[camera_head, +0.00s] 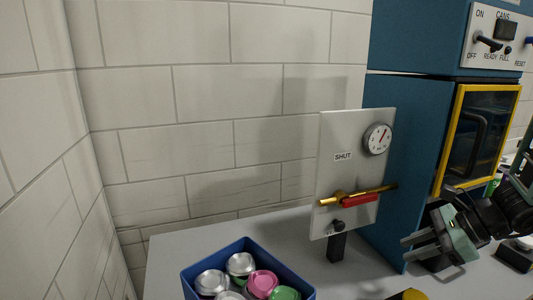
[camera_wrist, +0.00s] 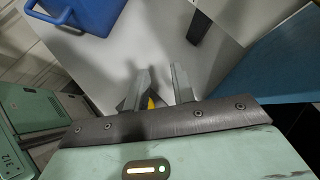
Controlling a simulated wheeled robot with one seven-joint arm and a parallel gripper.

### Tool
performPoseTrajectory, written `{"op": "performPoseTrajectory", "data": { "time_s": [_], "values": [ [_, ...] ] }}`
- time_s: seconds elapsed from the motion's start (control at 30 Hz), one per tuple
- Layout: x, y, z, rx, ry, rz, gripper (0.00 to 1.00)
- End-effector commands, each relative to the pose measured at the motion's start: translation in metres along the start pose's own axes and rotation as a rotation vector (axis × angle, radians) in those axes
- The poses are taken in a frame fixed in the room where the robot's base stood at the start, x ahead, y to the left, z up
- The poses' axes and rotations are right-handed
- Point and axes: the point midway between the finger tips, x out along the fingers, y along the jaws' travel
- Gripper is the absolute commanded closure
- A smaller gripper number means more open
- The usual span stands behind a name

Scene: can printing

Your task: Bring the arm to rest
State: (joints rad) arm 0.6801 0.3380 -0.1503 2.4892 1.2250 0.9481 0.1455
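My gripper (camera_head: 405,251) is at the right of the head view, over the grey worktop (camera_head: 240,230) and in front of the blue machine. Its two fingers point left and stand apart with nothing between them. In the wrist view my gripper (camera_wrist: 160,72) also shows its two grey fingers spread, with the bare worktop beyond them. My arm runs off the right edge of the head view, so most of it is hidden.
A blue bin (camera_head: 189,283) of cans stands at the front. A white panel (camera_head: 335,125) marked SHUT carries a gauge and a red-handled valve (camera_head: 360,199). Behind my gripper stands the blue machine (camera_head: 400,150) with a yellow-framed door (camera_head: 458,130). A yellow object (camera_head: 412,295) shows at the bottom edge.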

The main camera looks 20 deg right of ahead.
Motion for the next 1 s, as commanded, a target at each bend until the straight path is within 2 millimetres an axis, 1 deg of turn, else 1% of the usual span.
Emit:
{"op": "performPoseTrajectory", "data": {
  "time_s": [0.03, 0.07, 0.1, 0.17, 0.2, 0.23, 0.3, 0.4, 0.47, 0.5, 0.57, 0.7, 0.73, 0.87, 0.97, 1.0],
  "values": [
    [0.011, 0.019, 0.013, -0.155, 0.047, 0.112, 0.75],
    [0.015, 0.029, 0.017, -0.250, 0.078, 0.176, 0.75],
    [0.019, 0.042, 0.020, -0.382, 0.119, 0.257, 0.75],
    [0.023, 0.056, 0.024, -0.586, 0.179, 0.366, 0.75],
    [0.025, 0.063, 0.026, -0.726, 0.215, 0.431, 0.75],
    [0.025, 0.066, 0.028, -0.830, 0.241, 0.474, 0.75],
    [0.027, 0.070, 0.032, -1.052, 0.293, 0.553, 0.75],
    [0.029, 0.068, 0.040, -1.334, 0.347, 0.630, 0.75],
    [0.032, 0.066, 0.047, -1.485, 0.372, 0.660, 0.75],
    [0.033, 0.064, 0.052, -1.581, 0.385, 0.675, 0.75],
    [0.036, 0.061, 0.061, -1.719, 0.404, 0.692, 0.75],
    [0.045, 0.056, 0.086, -2.030, 0.431, 0.710, 0.75],
    [0.049, 0.061, 0.093, -2.072, 0.416, 0.720, 0.75],
    [0.065, 0.102, 0.123, -2.170, 0.298, 0.788, 0.75],
    [0.073, 0.138, 0.145, -2.261, 0.205, 0.847, 0.75],
    [0.075, 0.154, 0.153, -2.298, 0.166, 0.874, 0.75]
  ]
}}
